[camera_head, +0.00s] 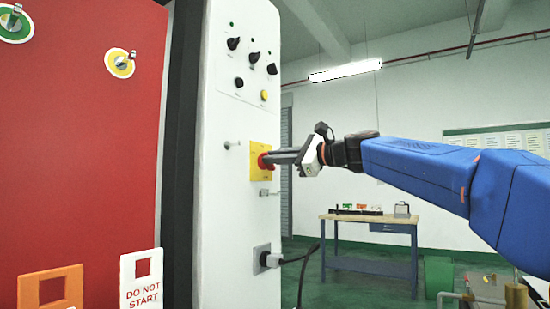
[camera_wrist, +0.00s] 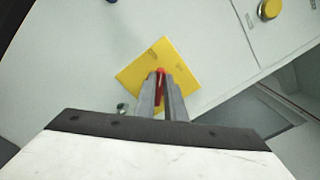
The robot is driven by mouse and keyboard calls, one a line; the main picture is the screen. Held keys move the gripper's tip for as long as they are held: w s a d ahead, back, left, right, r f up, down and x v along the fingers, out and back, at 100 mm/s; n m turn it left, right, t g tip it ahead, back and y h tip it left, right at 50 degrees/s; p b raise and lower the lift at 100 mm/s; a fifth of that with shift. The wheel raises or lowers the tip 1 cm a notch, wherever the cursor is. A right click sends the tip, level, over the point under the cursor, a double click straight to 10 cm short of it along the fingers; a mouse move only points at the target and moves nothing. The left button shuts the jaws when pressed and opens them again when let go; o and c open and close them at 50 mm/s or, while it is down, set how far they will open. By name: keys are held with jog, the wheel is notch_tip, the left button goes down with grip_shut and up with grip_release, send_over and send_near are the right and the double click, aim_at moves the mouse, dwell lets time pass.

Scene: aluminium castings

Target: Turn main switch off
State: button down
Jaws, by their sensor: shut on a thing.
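The main switch is a red handle on a yellow plate (camera_head: 256,161) on the side of the white machine panel. In the wrist view the red switch handle (camera_wrist: 161,74) shows between the fingertips, in front of the yellow plate (camera_wrist: 185,85), which looks turned in that picture. My gripper (camera_head: 270,159) reaches in from the right, and its fingers are closed on the red handle. In the wrist view my gripper (camera_wrist: 161,82) has both fingers along the handle's sides. The fingers hide part of the handle, so I cannot tell its exact position.
Black knobs (camera_head: 233,43) and a yellow button (camera_head: 264,95) sit above the switch. A plugged cable (camera_head: 271,260) sticks out below. A red panel (camera_head: 85,140) with hanging tags stands at the left. A blue workbench (camera_head: 372,223) stands behind, with open floor before it.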

jog(key=shift+s+a+f+n, duration=0.1)
jog(key=shift+f+n, duration=0.05)
jog(key=shift+n, duration=1.35)
jog(key=c, duration=1.8)
grip_release()
jog(key=v, duration=1.7)
jog(key=shift+s, duration=0.15)
